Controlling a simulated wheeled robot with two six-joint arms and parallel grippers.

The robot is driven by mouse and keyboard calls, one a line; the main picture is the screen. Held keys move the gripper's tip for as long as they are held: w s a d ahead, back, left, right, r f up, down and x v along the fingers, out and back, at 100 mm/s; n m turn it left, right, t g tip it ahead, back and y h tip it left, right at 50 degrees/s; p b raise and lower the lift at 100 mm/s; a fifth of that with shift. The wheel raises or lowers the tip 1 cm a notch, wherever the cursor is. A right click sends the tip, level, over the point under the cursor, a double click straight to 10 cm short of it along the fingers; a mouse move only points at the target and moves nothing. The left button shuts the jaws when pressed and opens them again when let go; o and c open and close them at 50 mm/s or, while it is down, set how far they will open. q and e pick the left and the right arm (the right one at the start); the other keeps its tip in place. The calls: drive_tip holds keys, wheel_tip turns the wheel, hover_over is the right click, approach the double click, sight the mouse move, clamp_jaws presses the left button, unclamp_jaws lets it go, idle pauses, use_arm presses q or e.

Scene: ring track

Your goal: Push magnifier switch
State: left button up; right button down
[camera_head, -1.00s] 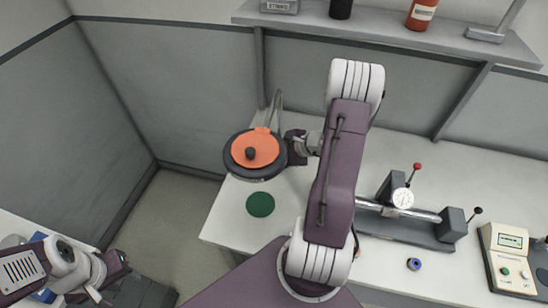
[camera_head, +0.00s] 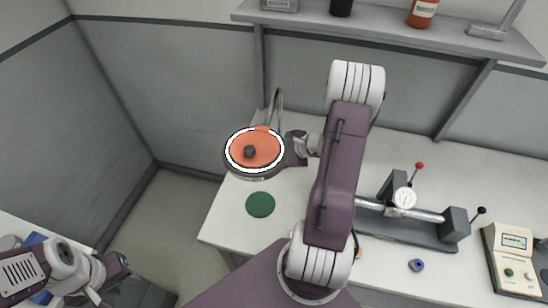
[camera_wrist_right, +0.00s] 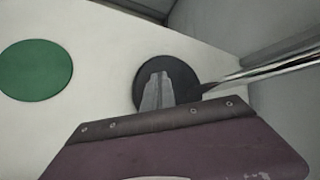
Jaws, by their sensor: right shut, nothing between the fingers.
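The magnifier lamp (camera_head: 240,172) has a round dark head, an orange disc with a dark knob on top, and a bright white ring glowing around the disc. Its switch cannot be made out. My right gripper (camera_wrist_right: 159,76) comes from the right against or close beside the head's right edge in the head view; its fingertips are hidden there. In the right wrist view its fingers are shut and empty, over a dark round disc (camera_wrist_right: 186,72). Whether they touch anything is unclear. My left gripper (camera_head: 120,265) is at the lower left, away from the lamp; its jaws are unclear.
A green disc (camera_head: 260,205) lies on the white bench (camera_head: 222,222), and also shows in the wrist view (camera_wrist_right: 35,70). A gauge fixture (camera_head: 405,198), a blue ring (camera_head: 416,265) and a beige meter box (camera_head: 512,260) stand to the right. A shelf (camera_head: 390,32) runs behind.

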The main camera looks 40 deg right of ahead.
drive_tip(key=shift+r, duration=0.4)
wheel_tip(320, 180, up, 6)
drive_tip(key=p, duration=0.4)
drive_tip(key=shift+p, duration=0.35)
